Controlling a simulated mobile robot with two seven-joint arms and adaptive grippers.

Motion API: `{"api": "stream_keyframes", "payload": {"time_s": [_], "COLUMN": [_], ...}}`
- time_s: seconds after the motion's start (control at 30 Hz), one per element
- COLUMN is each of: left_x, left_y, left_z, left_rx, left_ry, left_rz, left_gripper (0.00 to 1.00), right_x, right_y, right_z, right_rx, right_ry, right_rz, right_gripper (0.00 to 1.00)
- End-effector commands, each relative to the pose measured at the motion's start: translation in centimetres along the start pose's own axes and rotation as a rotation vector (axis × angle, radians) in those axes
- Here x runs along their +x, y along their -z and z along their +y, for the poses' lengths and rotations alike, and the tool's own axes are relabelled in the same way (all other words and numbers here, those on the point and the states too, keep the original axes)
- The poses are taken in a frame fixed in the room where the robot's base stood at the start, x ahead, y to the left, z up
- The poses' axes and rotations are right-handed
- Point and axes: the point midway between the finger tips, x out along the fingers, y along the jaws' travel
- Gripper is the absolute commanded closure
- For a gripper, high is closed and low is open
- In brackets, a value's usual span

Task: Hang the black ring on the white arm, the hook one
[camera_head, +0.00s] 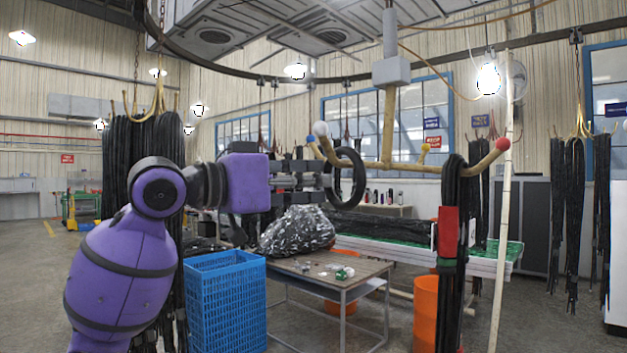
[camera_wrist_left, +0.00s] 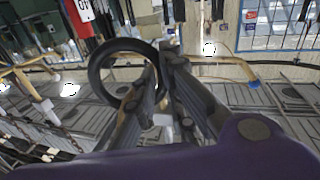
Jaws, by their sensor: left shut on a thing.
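My left gripper (camera_head: 322,181) comes in from the left and is shut on the black ring (camera_head: 360,180). The ring hangs upright off the fingertips; it also shows in the left wrist view (camera_wrist_left: 97,70), with the gripper (camera_wrist_left: 160,68) at its side. The white-tipped arm (camera_head: 320,129) of the hanging wooden hook rack is right beside the ring's upper part, and the ring overlaps that arm in the head view. I cannot tell whether the arm passes through the ring. My right gripper is not in view.
Nearby rack arms have blue (camera_head: 310,138), yellow (camera_head: 425,147) and red (camera_head: 503,144) tips. Black hoses with a red band (camera_head: 447,230) hang from the red-tipped arm. Below are a blue crate (camera_head: 225,300) and a table (camera_head: 330,283) with a shiny black bundle.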

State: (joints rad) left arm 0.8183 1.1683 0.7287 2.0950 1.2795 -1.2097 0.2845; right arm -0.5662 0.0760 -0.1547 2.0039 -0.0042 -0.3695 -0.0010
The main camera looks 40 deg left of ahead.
Motion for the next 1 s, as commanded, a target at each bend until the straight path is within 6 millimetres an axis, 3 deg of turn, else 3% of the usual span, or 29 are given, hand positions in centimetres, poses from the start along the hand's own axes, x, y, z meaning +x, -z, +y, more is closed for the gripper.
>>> {"api": "stream_keyframes", "payload": {"time_s": [0.4, 0.43, 0.57, 0.87, 1.0], "left_x": [0.0, 0.0, 0.0, -0.1, -1.0], "left_y": [0.0, 0.0, 0.0, 0.0, 0.0], "left_z": [0.0, 0.0, 0.0, 0.0, -0.1], "left_rx": [-0.001, -0.001, -0.001, -0.001, -0.001], "left_ry": [0.0, 0.0, 0.0, 0.0, 0.002], "left_rz": [0.0, 0.0, 0.0, -0.001, 0.0], "left_gripper": [1.0, 0.87, 0.7, 0.69, 0.69], "right_x": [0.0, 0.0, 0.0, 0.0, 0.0], "right_y": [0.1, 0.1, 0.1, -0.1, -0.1], "right_z": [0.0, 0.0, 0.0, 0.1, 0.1], "right_rx": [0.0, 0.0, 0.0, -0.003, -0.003], "right_ry": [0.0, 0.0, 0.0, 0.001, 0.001], "right_rz": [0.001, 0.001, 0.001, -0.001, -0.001], "right_gripper": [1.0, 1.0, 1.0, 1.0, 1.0]}}
